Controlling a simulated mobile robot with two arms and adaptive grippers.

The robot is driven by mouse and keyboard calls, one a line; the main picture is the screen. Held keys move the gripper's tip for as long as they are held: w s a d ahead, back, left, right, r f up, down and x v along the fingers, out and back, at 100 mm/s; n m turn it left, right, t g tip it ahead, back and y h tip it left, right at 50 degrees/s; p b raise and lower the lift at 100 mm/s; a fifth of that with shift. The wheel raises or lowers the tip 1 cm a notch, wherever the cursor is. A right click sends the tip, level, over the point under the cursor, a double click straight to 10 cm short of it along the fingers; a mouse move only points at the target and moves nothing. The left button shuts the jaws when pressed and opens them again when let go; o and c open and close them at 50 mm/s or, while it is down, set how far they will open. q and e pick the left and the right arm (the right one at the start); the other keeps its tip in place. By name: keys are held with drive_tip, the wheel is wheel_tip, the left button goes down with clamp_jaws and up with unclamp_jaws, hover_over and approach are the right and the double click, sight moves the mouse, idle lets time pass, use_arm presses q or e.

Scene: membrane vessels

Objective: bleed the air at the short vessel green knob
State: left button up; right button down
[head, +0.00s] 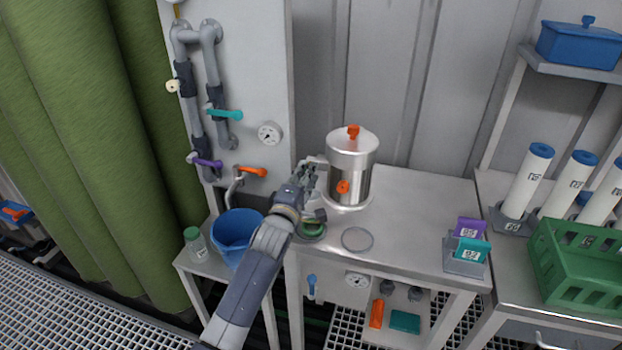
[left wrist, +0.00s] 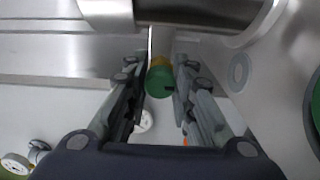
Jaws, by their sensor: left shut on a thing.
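The short steel vessel (head: 350,165) stands on the bench, with an orange knob (head: 353,131) on its lid and another orange knob (head: 342,187) low on its front. In the left wrist view the vessel's steel body (left wrist: 190,12) crosses the top, and a short pipe with a brass collar leads from it to the green knob (left wrist: 160,82). My left gripper (head: 308,172) is at the vessel's left side. In its own view the left gripper (left wrist: 160,92) has its fingers on both sides of the green knob, shut on it. The head view hides this knob behind the fingers.
A blue bucket (head: 236,232) and a lidded jar (head: 194,244) stand left of my forearm. Wall pipes with coloured valve handles and a gauge (head: 269,133) are behind. A round disc (head: 357,239) lies on the bench; a green crate (head: 566,290) is at right.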

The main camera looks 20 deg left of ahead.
use_arm(q)
drive_tip(key=shift+r+n+p, duration=0.1)
drive_tip(key=shift+n+p, duration=0.25)
drive_tip(key=shift+n, duration=0.55)
drive_tip(key=n+p, duration=0.1)
drive_tip(key=n, duration=0.3)
drive_tip(key=n+p, duration=0.1)
drive_tip(key=n, duration=0.5)
